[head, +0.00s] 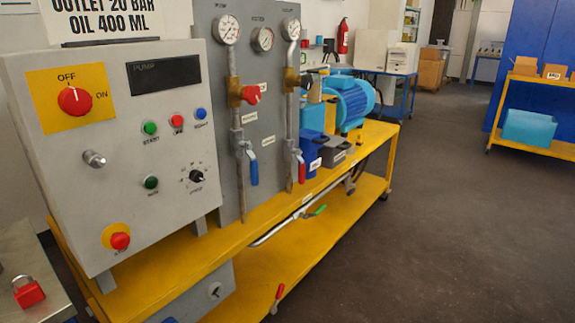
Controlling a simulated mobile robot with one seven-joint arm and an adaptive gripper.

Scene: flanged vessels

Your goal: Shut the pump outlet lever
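Several levers show on the pump stand in the head view, and I cannot read the small labels to tell which is the pump outlet lever. A blue-handled lever (253,170) hangs down beside a vertical pipe on the grey gauge panel (215,110). A red-handled lever (301,170) hangs down on the right pipe. A green-handled lever (317,211) sits on the low pipe under the yellow bench. Another red-handled lever (279,291) stands tilted near the lower shelf's front edge. The blue pump motor (352,101) is behind the panel. My gripper is not in view.
A grey control box (110,200) with a red knob and several buttons stands at the left front. The yellow bench (375,133) runs away to the right. Dark floor (440,220) right of it is open. A yellow cart (545,147) stands at the far right.

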